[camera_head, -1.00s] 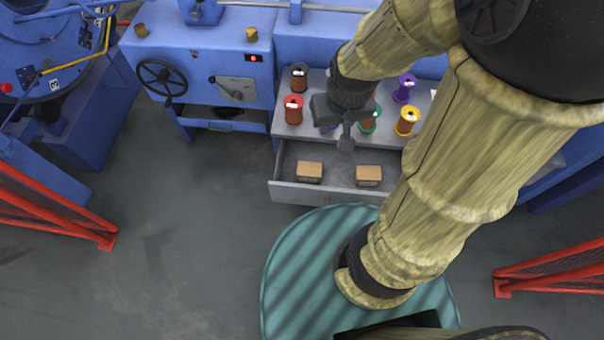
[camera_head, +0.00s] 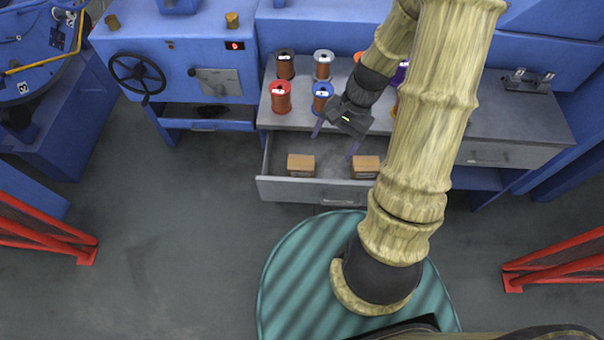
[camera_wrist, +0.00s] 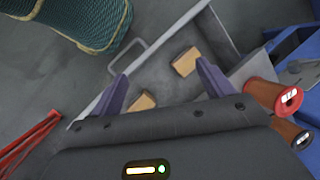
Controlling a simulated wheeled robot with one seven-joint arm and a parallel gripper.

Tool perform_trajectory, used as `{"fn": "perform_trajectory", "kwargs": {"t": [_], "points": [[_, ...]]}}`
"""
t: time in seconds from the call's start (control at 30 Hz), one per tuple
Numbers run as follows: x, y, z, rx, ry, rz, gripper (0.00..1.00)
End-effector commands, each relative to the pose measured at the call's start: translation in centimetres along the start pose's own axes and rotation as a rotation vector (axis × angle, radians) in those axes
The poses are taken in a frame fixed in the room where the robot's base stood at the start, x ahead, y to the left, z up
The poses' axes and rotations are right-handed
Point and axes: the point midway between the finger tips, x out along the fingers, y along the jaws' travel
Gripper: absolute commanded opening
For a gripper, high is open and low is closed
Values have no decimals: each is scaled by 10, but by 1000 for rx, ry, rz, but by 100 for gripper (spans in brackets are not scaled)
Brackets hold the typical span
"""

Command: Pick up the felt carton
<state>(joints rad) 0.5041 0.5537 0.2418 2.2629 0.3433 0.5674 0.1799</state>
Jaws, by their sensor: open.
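Two small brown cartons lie in the open grey drawer (camera_head: 286,190). The left carton (camera_head: 301,165) and the right carton (camera_head: 365,167) look alike, and I cannot read which one is felt. In the wrist view the left carton (camera_wrist: 186,61) is near one fingertip, and the right carton (camera_wrist: 140,102) is lower, partly hidden by my gripper. My gripper (camera_head: 335,140) is open and empty above the back of the drawer, tilted, its fingertips apart from the cartons. Its two purple fingers also show in the wrist view (camera_wrist: 160,72).
Several spools stand on the grey bench behind the drawer, including a red one (camera_head: 280,97) and a blue one (camera_head: 322,96) close to my gripper. The drawer's walls surround the cartons. A striped green mat (camera_head: 290,290) lies in front. Red barriers (camera_head: 50,235) stand at both sides.

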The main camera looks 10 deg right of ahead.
Motion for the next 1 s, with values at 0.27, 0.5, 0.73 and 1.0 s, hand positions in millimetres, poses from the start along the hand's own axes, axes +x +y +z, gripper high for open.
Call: {"fn": "perform_trajectory", "kwargs": {"t": [0.27, 0.5, 0.73, 1.0], "points": [[105, 18, -68, 427, -276, -241, 80], [154, 21, -110, 691, -478, -437, 80], [182, 23, -142, 875, -637, -595, 80], [182, 25, -150, 918, -673, -636, 80]]}}
